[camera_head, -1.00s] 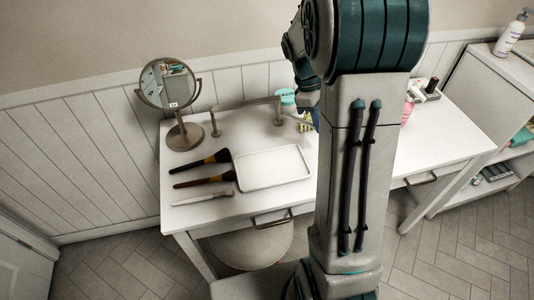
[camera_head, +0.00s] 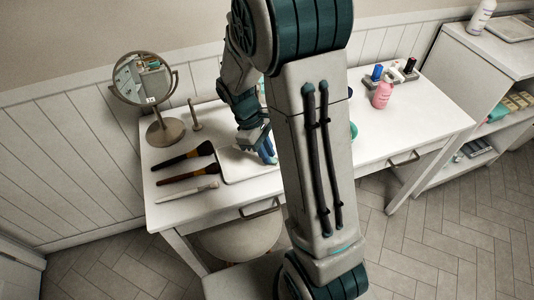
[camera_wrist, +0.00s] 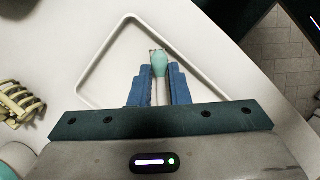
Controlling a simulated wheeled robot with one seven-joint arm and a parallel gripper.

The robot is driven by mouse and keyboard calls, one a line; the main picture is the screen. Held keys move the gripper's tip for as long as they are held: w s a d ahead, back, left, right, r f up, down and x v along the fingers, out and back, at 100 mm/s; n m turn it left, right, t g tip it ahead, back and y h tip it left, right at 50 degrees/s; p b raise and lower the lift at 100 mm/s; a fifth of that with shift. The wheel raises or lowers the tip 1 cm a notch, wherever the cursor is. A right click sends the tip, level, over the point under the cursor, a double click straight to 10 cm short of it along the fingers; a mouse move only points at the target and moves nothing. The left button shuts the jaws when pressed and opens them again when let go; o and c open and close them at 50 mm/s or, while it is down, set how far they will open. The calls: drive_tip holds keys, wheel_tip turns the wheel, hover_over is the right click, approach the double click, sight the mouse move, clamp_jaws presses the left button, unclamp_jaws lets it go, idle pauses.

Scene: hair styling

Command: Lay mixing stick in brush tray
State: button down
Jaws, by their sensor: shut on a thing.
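My gripper (camera_wrist: 159,72), with blue fingers, is shut on the mixing stick (camera_wrist: 160,62), whose teal head sticks out past the fingertips in the wrist view. Its pale shaft runs back between the fingers. The white brush tray (camera_wrist: 94,73) lies beneath, and the stick's head appears over its inside. I cannot tell whether the stick touches the tray floor. In the head view, my gripper (camera_head: 265,150) is low over the right part of the tray (camera_head: 228,163); my arm hides the tray's right end, and the stick cannot be made out.
Two dark brushes (camera_head: 188,165) and a pale brush (camera_head: 188,192) lie left of the tray. A round mirror (camera_head: 166,128) and a metal post (camera_head: 195,116) stand behind. A yellowish clip (camera_wrist: 16,104) lies left in the wrist view. A pink bottle (camera_head: 382,95) stands on the right.

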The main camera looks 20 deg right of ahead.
drive_tip(key=shift+f, duration=0.55)
drive_tip(key=shift+f, duration=0.2)
drive_tip(key=c, duration=1.6)
unclamp_jaws()
drive_tip(key=shift+c, duration=0.2)
drive_tip(key=shift+r, duration=0.1)
